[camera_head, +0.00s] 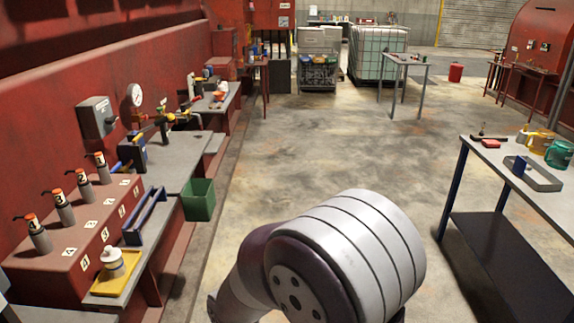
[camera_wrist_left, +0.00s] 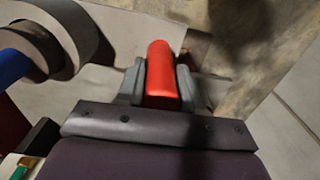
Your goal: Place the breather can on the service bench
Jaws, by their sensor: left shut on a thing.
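My left gripper (camera_wrist_left: 160,85) is shut on a red, round-ended cylinder (camera_wrist_left: 161,70) in the left wrist view, with a grey finger on each side. I cannot tell for certain whether this is the breather can. No gripper shows in the head view; a large pale arm link of mine fills its lower middle. A bench with a grey top and blue legs (camera_head: 513,157) stands at the right. Which surface is the service bench cannot be told for certain. My right gripper is not in view.
At left, a red engine housing carries several numbered canisters (camera_head: 63,208), with a white pot (camera_head: 111,260) on a yellow tray (camera_head: 118,279) and a green bin (camera_head: 198,200) beside it. The middle floor is clear.

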